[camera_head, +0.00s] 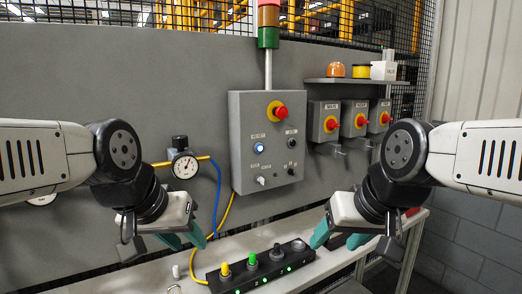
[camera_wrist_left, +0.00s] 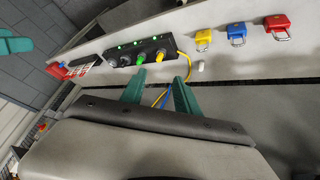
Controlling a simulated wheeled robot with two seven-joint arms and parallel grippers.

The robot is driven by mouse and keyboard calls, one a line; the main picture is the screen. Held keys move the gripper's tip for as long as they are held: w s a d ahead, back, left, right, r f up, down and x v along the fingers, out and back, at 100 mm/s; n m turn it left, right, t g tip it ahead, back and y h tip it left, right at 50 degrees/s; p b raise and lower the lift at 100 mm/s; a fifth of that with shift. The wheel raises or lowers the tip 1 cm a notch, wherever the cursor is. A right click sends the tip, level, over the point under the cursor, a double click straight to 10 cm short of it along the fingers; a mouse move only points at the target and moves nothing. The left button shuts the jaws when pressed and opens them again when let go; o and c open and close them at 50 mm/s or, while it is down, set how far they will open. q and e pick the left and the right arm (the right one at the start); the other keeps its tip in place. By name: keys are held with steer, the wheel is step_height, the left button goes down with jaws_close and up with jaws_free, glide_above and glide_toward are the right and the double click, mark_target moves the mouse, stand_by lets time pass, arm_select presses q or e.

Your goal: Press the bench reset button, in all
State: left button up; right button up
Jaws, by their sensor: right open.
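The grey control box (camera_head: 267,165) on the back panel carries a lit blue-white button (camera_head: 259,147) under a small label that seems to read RESET. A red mushroom button (camera_head: 280,111) on a yellow ring sits above it, and a black knob (camera_head: 291,142) is to its right. My left gripper (camera_head: 184,239) is open and empty, below and left of the box, apart from it. Its fingers also show spread in the left wrist view (camera_wrist_left: 158,77). My right gripper (camera_head: 339,238) is open and empty, below and right of the box. Neither touches the button.
A black strip (camera_head: 265,273) with yellow, green and dark pegs lies on the bench between the grippers. A gauge (camera_head: 185,165) with hoses is left of the box; several red-handled switch boxes (camera_head: 354,119) are right. Yellow (camera_wrist_left: 204,37), blue (camera_wrist_left: 237,33) and red (camera_wrist_left: 279,26) padlocks lie on the bench.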

arm_select(q)
jaws_close()
stand_by(1.4)
